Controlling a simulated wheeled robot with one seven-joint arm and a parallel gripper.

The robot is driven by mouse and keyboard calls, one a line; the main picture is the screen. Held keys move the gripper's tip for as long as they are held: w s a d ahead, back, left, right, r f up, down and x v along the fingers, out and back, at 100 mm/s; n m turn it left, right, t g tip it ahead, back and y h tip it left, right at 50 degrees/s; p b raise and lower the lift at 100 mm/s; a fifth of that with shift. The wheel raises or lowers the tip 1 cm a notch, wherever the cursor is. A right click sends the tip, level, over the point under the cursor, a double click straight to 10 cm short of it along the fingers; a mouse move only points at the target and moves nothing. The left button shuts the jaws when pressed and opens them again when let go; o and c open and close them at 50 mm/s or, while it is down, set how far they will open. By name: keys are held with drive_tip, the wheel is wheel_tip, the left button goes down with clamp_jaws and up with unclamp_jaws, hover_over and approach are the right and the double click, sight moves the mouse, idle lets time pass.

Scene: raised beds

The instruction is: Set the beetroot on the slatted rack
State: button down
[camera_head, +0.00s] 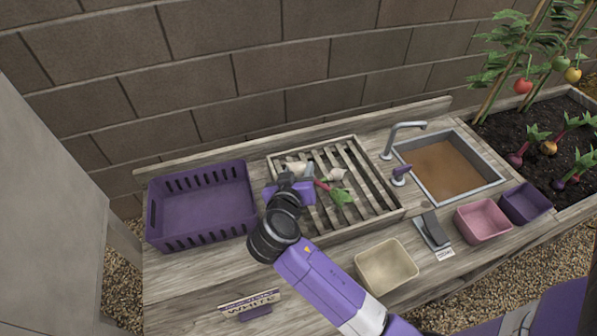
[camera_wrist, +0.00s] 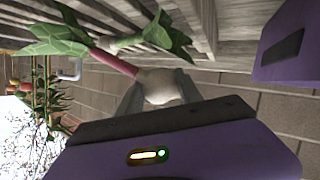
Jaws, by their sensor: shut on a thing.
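My gripper (camera_wrist: 158,95) is shut on a beetroot (camera_wrist: 160,86), which has a pale, rounded root, a pink stem and green leaves. In the wrist view the root sits between the grey fingers and the stem runs up to the left. In the head view my gripper (camera_head: 308,173) is over the left half of the slatted rack (camera_head: 367,180). The pink stem and green leaves show just right of it, and the root is largely hidden. I cannot tell whether the beetroot touches the slats.
A pale vegetable (camera_head: 336,174) lies on the rack close to my gripper. A purple crate (camera_head: 203,234) stands left of the rack. A tap (camera_head: 388,143) and sink (camera_head: 448,167) are right. A cream tub (camera_head: 387,267) is in front. The rack's right slats are clear.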

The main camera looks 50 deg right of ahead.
drive_tip(key=shift+f, duration=0.25)
drive_tip(key=shift+f+b, duration=0.45)
drive_tip(key=shift+b, duration=0.05)
drive_tip(key=shift+f, duration=0.15)
drive_tip(key=c, duration=0.8)
unclamp_jaws()
drive_tip(key=shift+r, duration=0.4)
drive_tip(key=v, duration=1.2)
drive_tip(key=shift+r, duration=0.35)
